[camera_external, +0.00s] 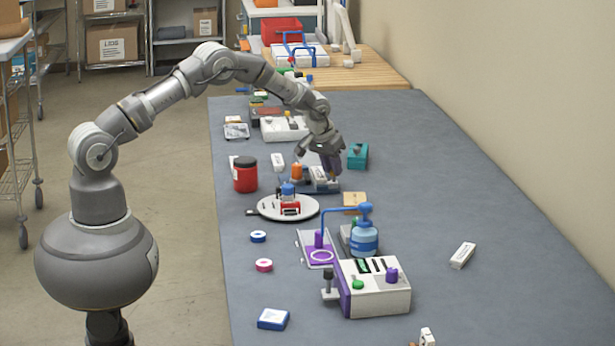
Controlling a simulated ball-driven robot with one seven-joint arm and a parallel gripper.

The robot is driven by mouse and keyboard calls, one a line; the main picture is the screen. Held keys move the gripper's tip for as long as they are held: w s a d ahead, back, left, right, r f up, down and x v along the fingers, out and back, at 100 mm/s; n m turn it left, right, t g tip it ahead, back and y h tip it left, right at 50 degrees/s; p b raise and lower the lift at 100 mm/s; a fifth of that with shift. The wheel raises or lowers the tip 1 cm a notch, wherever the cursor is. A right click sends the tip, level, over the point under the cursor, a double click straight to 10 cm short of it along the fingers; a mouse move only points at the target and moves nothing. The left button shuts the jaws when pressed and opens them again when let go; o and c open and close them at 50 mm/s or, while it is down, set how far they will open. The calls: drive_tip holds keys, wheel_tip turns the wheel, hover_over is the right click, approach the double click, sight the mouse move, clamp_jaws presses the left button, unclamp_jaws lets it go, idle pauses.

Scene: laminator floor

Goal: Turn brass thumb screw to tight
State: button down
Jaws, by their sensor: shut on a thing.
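My gripper (331,170) points down at the right end of a low grey-and-blue device (318,185) near the middle of the table. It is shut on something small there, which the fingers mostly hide. The brass thumb screw cannot be made out in this view, so I cannot tell its turn. An orange knob-like part (297,171) stands at the left side of the device.
A teal block (358,156) stands close to the right of my gripper. A red jar (245,175) and a round white plate (270,208) stand to the left and front. A purple-and-white machine (372,290) is nearer the camera. The table's right side is mostly clear.

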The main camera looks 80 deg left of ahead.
drive_tip(key=m, duration=0.1)
drive_tip(key=m+h, duration=0.1)
drive_tip(key=m, duration=0.1)
drive_tip(key=m+t+p, duration=0.1)
drive_tip(key=shift+s+a, duration=0.1)
drive_tip(key=shift+a, duration=0.15)
drive_tip(key=m+h, duration=0.1)
drive_tip(key=m, duration=0.3)
drive_tip(key=shift+a+h, duration=0.15)
drive_tip(key=shift+h, duration=0.25)
drive_tip(key=m+h, duration=0.1)
drive_tip(key=m, duration=0.3)
drive_tip(key=shift+a+m+h, duration=0.15)
drive_tip(key=shift+m+h, duration=0.15)
drive_tip(key=shift+h, duration=0.1)
drive_tip(key=shift+a+m+g+h+b, duration=0.1)
drive_tip(key=shift+m+g+h+b, duration=0.45)
drive_tip(key=shift+m, duration=1.55)
drive_tip(key=shift+h, duration=0.25)
drive_tip(key=c, duration=0.9)
unclamp_jaws()
drive_tip(key=shift+c, duration=0.2)
